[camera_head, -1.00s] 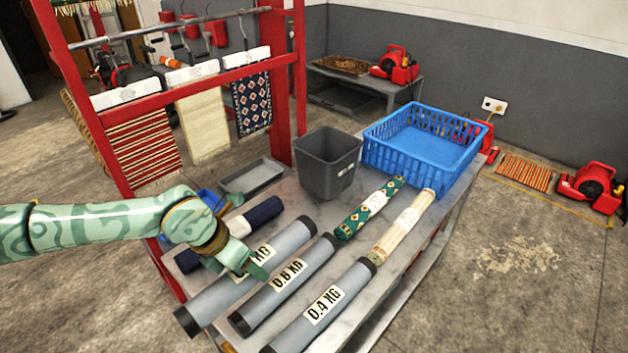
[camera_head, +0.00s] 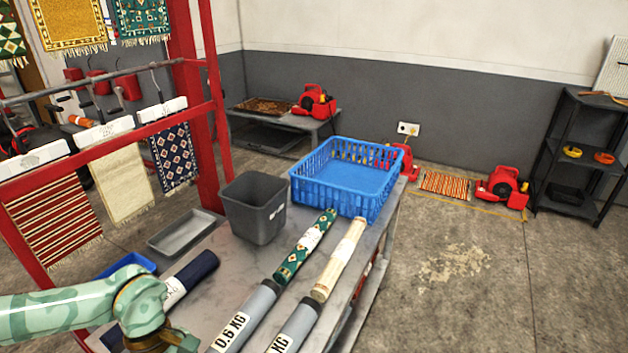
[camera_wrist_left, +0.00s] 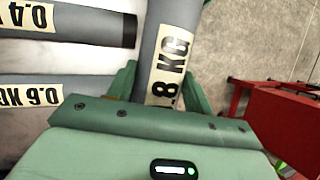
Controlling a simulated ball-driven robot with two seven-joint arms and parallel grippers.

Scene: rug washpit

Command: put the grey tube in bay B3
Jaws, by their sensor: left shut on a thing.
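My left gripper (camera_head: 170,343) is at the bottom left of the head view, its fingertips cut off by the frame edge. In the left wrist view its two fingers (camera_wrist_left: 160,88) are shut on a grey tube labelled 0.8 KG (camera_wrist_left: 183,30), one finger on each side. That tube does not show in the head view. Two other grey tubes lie on the table: the 0.6 KG tube (camera_head: 258,302) and a second one (camera_head: 303,318), labelled 0.4 KG in the wrist view (camera_wrist_left: 75,23). No bay marked B3 is visible.
A green rug roll (camera_head: 305,246) and a cream rug roll (camera_head: 340,258) lie beyond the tubes. A grey bin (camera_head: 253,212), blue crate (camera_head: 342,190), shallow tray (camera_head: 183,236) and navy roll (camera_head: 192,278) are also there. A red rack (camera_head: 200,110) stands left; floor at right is open.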

